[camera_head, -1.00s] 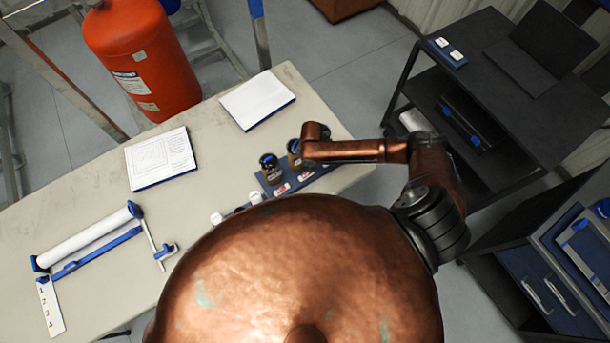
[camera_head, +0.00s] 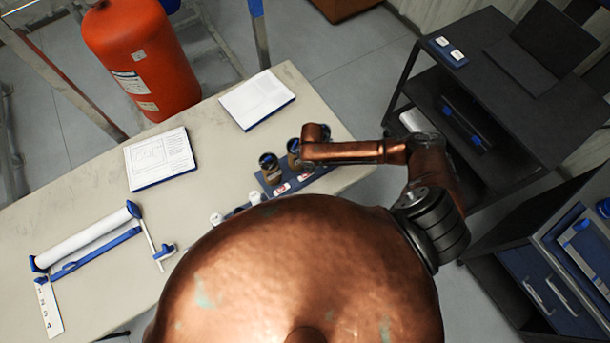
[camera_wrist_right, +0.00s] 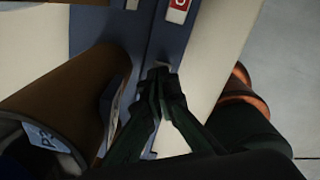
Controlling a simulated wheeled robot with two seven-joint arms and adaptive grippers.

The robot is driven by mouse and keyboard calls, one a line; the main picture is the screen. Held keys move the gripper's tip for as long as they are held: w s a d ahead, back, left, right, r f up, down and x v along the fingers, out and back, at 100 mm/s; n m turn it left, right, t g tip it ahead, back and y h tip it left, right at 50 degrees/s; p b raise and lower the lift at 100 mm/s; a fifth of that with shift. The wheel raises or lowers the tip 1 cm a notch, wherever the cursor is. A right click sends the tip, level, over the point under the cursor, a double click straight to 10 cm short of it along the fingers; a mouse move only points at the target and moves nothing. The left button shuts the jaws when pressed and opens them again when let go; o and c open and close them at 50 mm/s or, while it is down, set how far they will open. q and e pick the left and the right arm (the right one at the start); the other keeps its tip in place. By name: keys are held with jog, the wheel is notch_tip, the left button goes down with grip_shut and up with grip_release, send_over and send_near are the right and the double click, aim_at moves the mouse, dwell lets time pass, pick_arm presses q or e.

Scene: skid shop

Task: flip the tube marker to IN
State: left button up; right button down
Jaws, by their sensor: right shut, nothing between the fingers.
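A blue rack (camera_head: 263,184) on the table holds brown jars with dark blue lids, one of them (camera_head: 270,167) in clear view. Small red-and-white markers (camera_head: 282,188) lie on its front strip; their lettering is too small to read in the head view. In the right wrist view, one red-and-white marker (camera_wrist_right: 179,5) is cut off by the top edge. My right gripper (camera_wrist_right: 160,74) is shut and empty, its dark fingertips over the blue strip, below that marker and beside a brown jar (camera_wrist_right: 72,97). In the head view my arm hides the gripper. My left gripper is out of view.
Two white boards (camera_head: 160,158) (camera_head: 257,98) lie on the table. A white roll in a blue holder (camera_head: 88,237) lies at left. A red cylinder (camera_head: 143,60) stands behind the table. A dark cart (camera_head: 480,75) stands at right. The table's middle is clear.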

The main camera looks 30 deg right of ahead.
jog(key=shift+f+b, duration=0.35)
jog(key=shift+f, duration=0.3)
jog(key=shift+r, duration=0.15)
notch_tip(320, 180, up, 7)
jog(key=p, duration=0.7)
dwell(0.3)
dwell(0.5)
